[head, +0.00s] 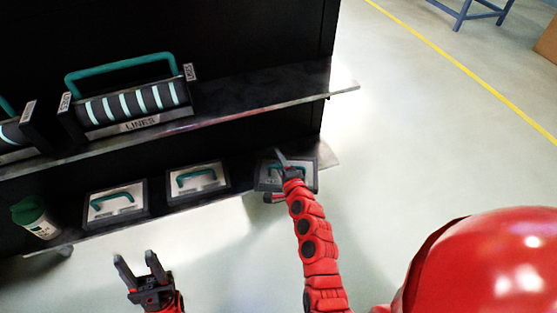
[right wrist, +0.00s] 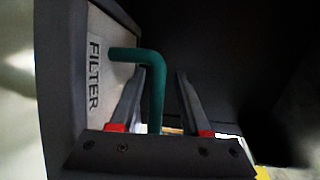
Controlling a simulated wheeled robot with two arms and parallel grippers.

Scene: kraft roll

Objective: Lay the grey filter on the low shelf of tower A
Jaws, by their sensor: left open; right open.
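A filter (head: 312,180), a dark grey box with a lighter face and a teal handle, lies at the right end of the low shelf (head: 328,155). In the right wrist view the filter (right wrist: 95,35) fills the left side, with its label "FILTER" readable. My right gripper (head: 277,178) is open at this filter. Its fingers (right wrist: 161,75) stand on either side of the teal handle (right wrist: 156,100), which is nearer the left finger; contact cannot be told. My left gripper (head: 137,262) is open and empty in front of the shelf.
Two similar boxes with teal handles, one in the middle (head: 212,182) and one further left (head: 130,208), lie on the low shelf. A green-topped container (head: 36,218) stands at its left end. The upper shelf (head: 255,95) bears a "LINES" unit (head: 130,105).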

